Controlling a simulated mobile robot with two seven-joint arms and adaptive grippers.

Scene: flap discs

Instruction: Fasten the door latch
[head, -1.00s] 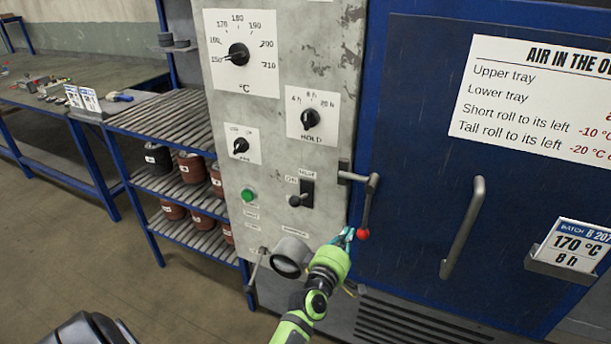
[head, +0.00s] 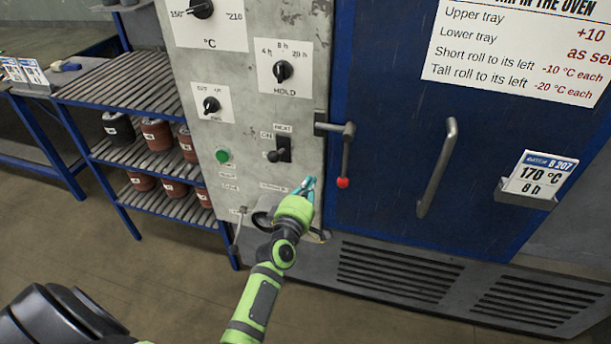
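The door latch (head: 347,150) is a grey lever on a bracket at the left edge of the blue oven door (head: 390,190). Its arm hangs down and ends in a red knob (head: 342,183). My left gripper (head: 309,186), with teal fingers on a green arm, is just left of the red knob, in front of the grey control panel. A gap shows between the fingers and the knob. The fingers are small and seen from behind, so their opening is unclear. My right gripper is not in view.
The control panel (head: 240,110) carries dials, a black switch (head: 283,149) and a green button (head: 222,156). A fixed door handle (head: 437,168) and a batch card holder (head: 525,198) are on the door. A shelf rack (head: 150,95) with rolls stands left.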

